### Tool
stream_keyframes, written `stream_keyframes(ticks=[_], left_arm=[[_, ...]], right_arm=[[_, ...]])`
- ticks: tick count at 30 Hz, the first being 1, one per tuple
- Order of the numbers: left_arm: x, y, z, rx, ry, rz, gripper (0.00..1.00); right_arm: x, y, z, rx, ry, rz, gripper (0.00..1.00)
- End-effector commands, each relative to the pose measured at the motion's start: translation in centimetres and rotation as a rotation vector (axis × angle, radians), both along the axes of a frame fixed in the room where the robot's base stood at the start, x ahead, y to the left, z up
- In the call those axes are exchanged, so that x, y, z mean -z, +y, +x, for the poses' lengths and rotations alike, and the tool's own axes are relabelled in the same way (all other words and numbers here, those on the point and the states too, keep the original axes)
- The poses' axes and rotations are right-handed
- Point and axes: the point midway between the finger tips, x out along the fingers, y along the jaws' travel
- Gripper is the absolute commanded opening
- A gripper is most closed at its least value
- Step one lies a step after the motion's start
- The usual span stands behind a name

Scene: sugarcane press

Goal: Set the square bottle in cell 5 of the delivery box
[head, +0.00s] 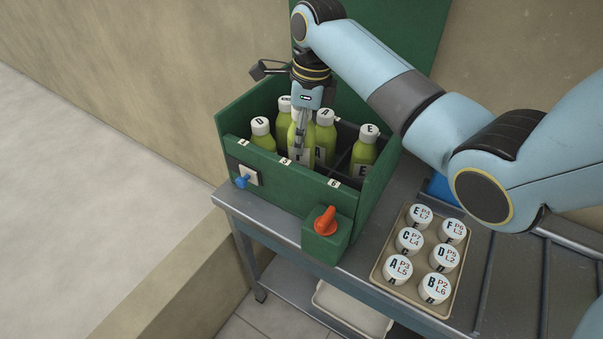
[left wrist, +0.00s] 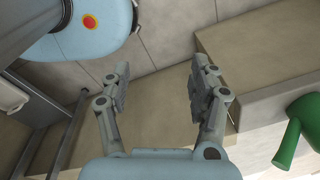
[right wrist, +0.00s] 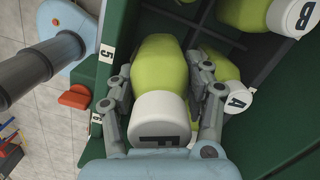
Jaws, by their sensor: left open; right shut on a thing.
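My right gripper (head: 301,128) points down over the green delivery box (head: 290,188). In the right wrist view (right wrist: 160,68) its fingers are shut on the sides of a yellow-green bottle (right wrist: 158,62) with a white cap. In the head view the held bottle (head: 293,138) stands roughly upright behind the front-wall label 5 (head: 284,162), with its lower part inside the box. The front wall hides its base, so I cannot tell whether it touches the floor. My left gripper (left wrist: 158,85) is open and empty in the left wrist view, away from the box.
Bottles D (head: 260,135), A (head: 322,135) and E (head: 364,148) and another at the back stand around the held one. The box front carries a blue knob (head: 242,181) and a red knob (head: 326,220). A tray (head: 376,276) of lettered white caps lies to the right.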

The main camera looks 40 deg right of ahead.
Motion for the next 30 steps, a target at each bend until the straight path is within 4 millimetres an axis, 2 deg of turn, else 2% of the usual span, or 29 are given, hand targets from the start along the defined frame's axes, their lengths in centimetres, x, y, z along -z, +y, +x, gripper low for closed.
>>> stream_keyframes(ticks=[3,9,15,26,27,29,30], left_arm=[[0.0,-0.1,0.5,0.000,-0.007,-0.001,0.61],[0.0,-0.4,1.6,-0.001,-0.024,-0.005,0.61],[0.3,-0.6,1.6,-0.001,-0.025,-0.007,0.61],[0.3,-0.7,1.4,-0.002,-0.021,-0.008,0.61],[0.3,-0.7,1.4,-0.002,-0.020,-0.008,0.61],[0.3,-0.7,1.4,-0.002,-0.020,-0.008,0.61],[0.3,-0.7,1.4,-0.002,-0.020,-0.008,0.61]], right_arm=[[2.3,0.1,-0.1,0.001,0.002,0.001,0.06],[4.5,0.1,0.0,0.000,0.001,0.001,0.06],[7.2,0.1,0.0,0.000,0.001,0.001,0.06],[7.6,0.0,0.0,0.000,-0.001,0.000,0.06],[7.7,0.0,0.0,0.000,0.000,0.000,0.53],[7.6,0.0,0.0,0.000,0.000,0.000,0.60],[7.6,0.0,0.0,0.000,0.000,0.000,0.61]])
